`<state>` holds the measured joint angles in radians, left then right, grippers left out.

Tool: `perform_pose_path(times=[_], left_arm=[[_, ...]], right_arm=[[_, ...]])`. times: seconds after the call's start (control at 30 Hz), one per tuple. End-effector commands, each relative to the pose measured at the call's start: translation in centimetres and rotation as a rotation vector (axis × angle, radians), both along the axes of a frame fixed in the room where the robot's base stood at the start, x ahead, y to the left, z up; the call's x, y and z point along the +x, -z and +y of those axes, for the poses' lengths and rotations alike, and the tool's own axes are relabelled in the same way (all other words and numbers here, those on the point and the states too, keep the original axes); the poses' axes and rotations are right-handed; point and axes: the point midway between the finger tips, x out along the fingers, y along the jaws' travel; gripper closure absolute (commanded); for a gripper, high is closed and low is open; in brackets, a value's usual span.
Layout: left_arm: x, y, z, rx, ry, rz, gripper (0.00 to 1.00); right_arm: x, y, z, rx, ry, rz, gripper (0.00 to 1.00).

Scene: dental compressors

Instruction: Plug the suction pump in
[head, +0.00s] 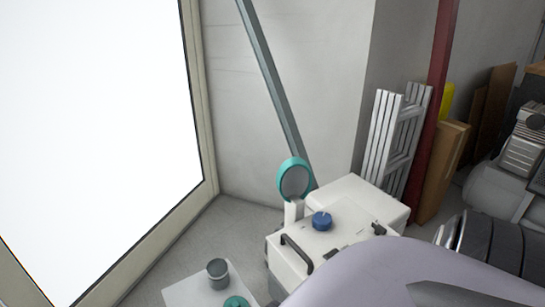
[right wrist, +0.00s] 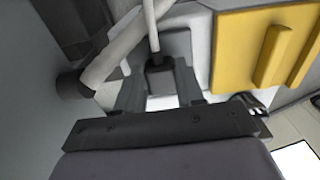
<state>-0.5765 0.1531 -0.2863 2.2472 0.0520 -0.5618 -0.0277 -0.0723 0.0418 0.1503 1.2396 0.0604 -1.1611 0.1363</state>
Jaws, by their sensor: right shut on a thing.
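In the right wrist view my right gripper (right wrist: 160,95) has its two dark fingers around a small dark plug (right wrist: 158,63). A thin pale cable (right wrist: 152,28) runs up from the plug. The plug's front end is hidden between the fingers, and no socket can be made out. In the head view a white boxy unit (head: 328,238) with a blue knob and dark handles stands at the lower middle; I cannot tell whether it is the suction pump. My right arm covers the lower right there and hides its gripper. My left gripper is not in view.
A yellow panel (right wrist: 265,48) lies to the right of the gripper, and a thick pale pipe (right wrist: 112,58) to its left. In the head view, compressor machinery (head: 505,185) stands at the right and white slatted panels (head: 393,140) lean by a red post (head: 434,110).

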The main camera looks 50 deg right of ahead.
Motion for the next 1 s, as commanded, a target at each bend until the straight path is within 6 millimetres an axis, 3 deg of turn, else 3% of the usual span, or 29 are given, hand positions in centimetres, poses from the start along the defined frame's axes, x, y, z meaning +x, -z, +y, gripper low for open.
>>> perform_pose_path(times=[1.0], left_arm=[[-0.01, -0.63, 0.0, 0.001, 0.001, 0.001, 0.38]], right_arm=[[-0.06, -0.02, -0.02, 0.0, 0.0, 0.0, 1.0]])
